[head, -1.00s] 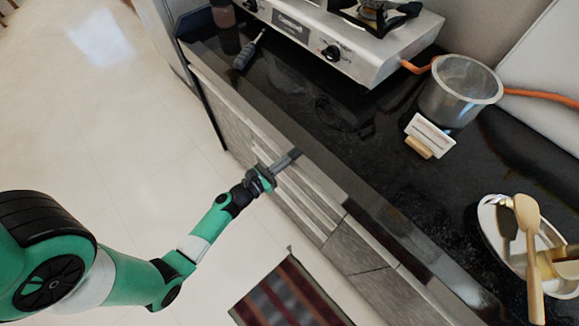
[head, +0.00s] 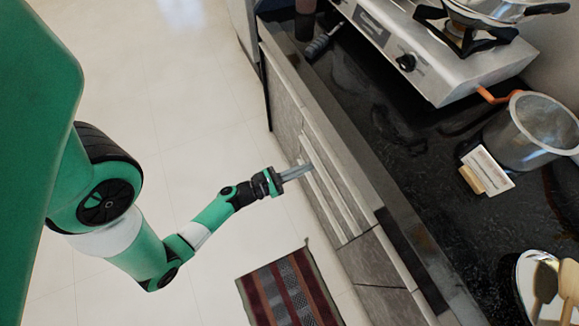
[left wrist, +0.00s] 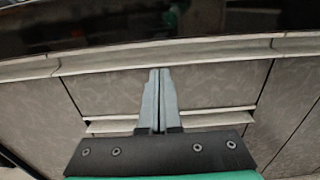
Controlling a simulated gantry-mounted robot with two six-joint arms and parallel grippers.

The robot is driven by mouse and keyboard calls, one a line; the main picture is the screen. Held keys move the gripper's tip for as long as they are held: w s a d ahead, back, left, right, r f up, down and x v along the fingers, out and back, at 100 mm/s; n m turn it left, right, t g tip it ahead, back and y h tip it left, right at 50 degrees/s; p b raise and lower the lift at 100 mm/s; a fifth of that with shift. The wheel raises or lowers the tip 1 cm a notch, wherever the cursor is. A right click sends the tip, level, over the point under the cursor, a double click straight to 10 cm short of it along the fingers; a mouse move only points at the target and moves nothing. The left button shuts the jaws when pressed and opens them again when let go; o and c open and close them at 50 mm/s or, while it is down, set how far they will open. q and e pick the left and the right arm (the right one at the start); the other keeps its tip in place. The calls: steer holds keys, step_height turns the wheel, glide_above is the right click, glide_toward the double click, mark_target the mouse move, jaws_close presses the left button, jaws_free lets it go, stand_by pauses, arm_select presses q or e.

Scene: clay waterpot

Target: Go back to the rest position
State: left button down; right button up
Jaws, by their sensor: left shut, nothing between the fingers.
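My left gripper (head: 297,172) is shut and empty. In the head view its green arm comes in from the left and its fingers point right, toward the cabinet front (head: 325,180) below the counter. In the left wrist view the two grey fingers (left wrist: 160,80) are together in front of the grey cabinet drawers (left wrist: 205,90), with the counter edge above. I cannot tell the exact gap to the cabinet. My right gripper is in neither view.
A black counter (head: 400,140) carries a gas stove (head: 440,60), a metal pot (head: 530,130), a small card on a wooden stand (head: 487,170) and a plate with wooden utensils (head: 530,290). A striped mat (head: 290,290) lies on the floor. The pale floor (head: 190,120) left of the cabinet is clear.

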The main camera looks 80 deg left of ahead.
arm_select(q)
steer(key=v, duration=0.3)
steer(key=shift+s+d+p, duration=0.1)
steer(key=shift+s+p, duration=0.15)
steer(key=shift+p, duration=0.1)
steer(key=shift+r, duration=0.1)
